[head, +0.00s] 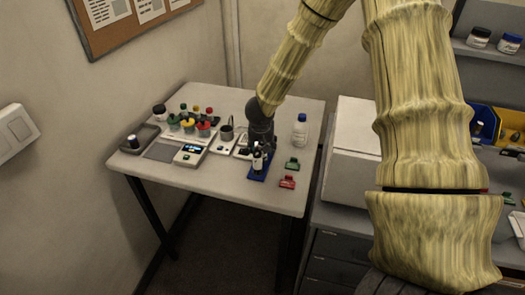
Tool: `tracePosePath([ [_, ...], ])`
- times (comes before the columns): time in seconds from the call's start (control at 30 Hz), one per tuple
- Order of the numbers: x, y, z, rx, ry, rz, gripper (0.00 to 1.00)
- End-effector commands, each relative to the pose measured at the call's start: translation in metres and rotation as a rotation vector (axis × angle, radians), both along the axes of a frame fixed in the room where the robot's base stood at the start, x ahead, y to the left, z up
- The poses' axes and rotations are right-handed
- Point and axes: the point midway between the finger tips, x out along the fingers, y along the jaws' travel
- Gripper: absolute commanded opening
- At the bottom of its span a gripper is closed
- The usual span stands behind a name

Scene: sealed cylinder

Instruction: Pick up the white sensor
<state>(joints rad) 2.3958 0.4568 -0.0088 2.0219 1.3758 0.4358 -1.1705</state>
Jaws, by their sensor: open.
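My gripper (260,146) is open and points down over the front right part of the table, just above a blue mat (257,175). A small upright dark-and-white object (257,162) stands on the mat right below the fingers; whether the fingers touch it is too small to tell. I cannot tell for sure which thing is the white sensor. A small white block (243,153) lies just left of the gripper, partly hidden by it.
On the table (232,192), a white bottle (299,132), a green clip (292,164) and a red clip (287,182) are to the right. A device with a display (189,154), a metal cup (226,132) and several coloured-top items are to the left. A white box (350,150) adjoins the table.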

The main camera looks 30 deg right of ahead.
Motion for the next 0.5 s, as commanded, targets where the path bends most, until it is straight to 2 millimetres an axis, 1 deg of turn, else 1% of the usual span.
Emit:
tracePosePath([
  [0.2, 0.007, -0.007, -0.021, 0.000, 0.002, -0.002, 0.53],
  [0.33, 0.009, -0.008, -0.028, 0.001, 0.000, -0.002, 0.53],
  [0.5, 0.010, -0.009, -0.031, 0.001, 0.000, -0.002, 0.53],
])
